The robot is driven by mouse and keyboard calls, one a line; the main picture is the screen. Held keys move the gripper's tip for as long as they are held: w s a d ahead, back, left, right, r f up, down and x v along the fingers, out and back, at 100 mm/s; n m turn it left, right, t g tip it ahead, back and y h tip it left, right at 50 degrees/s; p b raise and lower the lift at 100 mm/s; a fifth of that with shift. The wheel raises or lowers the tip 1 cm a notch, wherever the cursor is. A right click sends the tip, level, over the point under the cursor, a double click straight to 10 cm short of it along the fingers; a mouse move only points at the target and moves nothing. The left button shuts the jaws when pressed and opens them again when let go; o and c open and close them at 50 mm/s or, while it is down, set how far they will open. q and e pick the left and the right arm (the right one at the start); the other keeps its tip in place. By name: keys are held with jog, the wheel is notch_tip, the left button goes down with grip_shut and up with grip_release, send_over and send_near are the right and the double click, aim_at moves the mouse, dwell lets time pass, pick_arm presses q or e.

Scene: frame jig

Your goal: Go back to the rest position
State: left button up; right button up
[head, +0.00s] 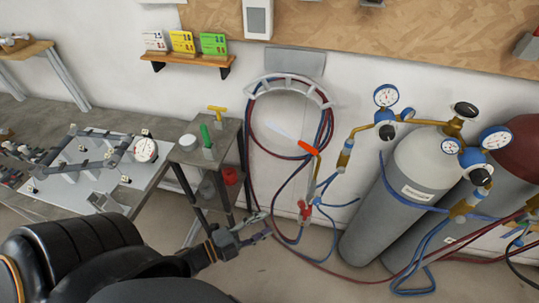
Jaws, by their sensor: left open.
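My left arm comes in from the bottom left, and its gripper (262,226) is open and empty. It is in front of the small side stand, above the floor, and appears apart from the hoses behind it. My right gripper is not in view.
A small stand (205,150) holds tools with green and yellow handles. Red and blue hoses (250,135) hang on the wall by a torch. Gas cylinders (400,190) with gauges stand at the right, with hoses on the floor. A card shelf (187,60) is above.

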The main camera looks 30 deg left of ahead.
pick_arm(q)
jog(key=s+a+f+n+g+y, duration=0.2)
jog(key=a+f+n+y, duration=0.3)
jog(key=f, duration=0.7)
jog(key=s+a+f+n+g+y, duration=0.1)
jog(key=a+f+n+g+y, duration=0.15)
jog(key=a+f+n, duration=0.65)
jog(key=s+d+f+n+g+y, duration=0.1)
jog(key=s+d+f+n+g, duration=0.1)
jog(key=s+f, duration=0.8)
jog(key=s+d+f+n+g+y, duration=0.1)
jog(key=s+d+f+n+g, duration=0.1)
jog(key=s+d+f+g, duration=0.2)
jog(key=s+f+g, duration=0.3)
jog(key=s+f, duration=0.3)
jog(key=f, duration=0.1)
jog(key=shift+s+f, duration=0.3)
